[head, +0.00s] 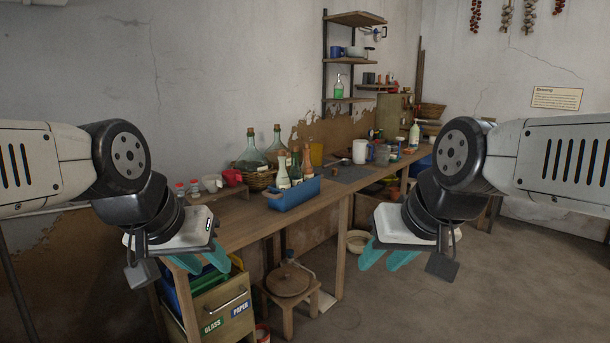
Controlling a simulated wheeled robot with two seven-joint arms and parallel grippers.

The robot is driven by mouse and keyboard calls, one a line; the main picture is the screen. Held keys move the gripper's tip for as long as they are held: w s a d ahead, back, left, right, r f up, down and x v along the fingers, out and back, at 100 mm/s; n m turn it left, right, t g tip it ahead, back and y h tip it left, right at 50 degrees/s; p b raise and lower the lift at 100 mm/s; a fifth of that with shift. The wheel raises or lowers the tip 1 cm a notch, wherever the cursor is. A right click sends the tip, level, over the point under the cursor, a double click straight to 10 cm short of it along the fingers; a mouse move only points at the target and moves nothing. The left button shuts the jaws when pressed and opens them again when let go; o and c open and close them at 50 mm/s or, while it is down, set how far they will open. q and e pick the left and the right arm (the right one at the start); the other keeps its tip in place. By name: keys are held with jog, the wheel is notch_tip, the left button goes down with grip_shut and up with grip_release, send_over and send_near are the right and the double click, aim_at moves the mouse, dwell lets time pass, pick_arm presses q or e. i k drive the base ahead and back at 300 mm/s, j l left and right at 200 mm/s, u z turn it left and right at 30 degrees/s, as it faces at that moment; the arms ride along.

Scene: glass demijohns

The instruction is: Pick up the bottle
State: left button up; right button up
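Several bottles are in view, and I cannot tell which one the task means. Slim bottles with pale labels (283,173) stand upright in a blue carrier (293,196) near the table's front edge. Two large green glass demijohns with corks, a left one (250,154) and a right one (277,148), stand behind it. A white pump bottle (414,134) stands further back. A small green bottle (339,89) is on a wall shelf. My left gripper (206,267) and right gripper (388,261) have teal fingers spread apart, empty, in front of the table and away from the bottles.
Below are glass and paper bins (223,308) and a stool (290,283). The floor at right is clear.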

aim_at(307, 169)
jog(key=i+l, duration=0.1)
jog(key=i, duration=0.35)
jog(key=i+l+u, duration=0.1)
jog(key=i, duration=0.35)
jog(key=i+l, duration=0.15)
jog(key=i, duration=0.3)
jog(key=i+l+u, duration=0.1)
jog(key=i, duration=0.35)
jog(key=i+l, duration=0.25)
jog(key=i, duration=0.2)
jog(key=i+l+u, duration=0.1)
jog(key=i, duration=0.35)
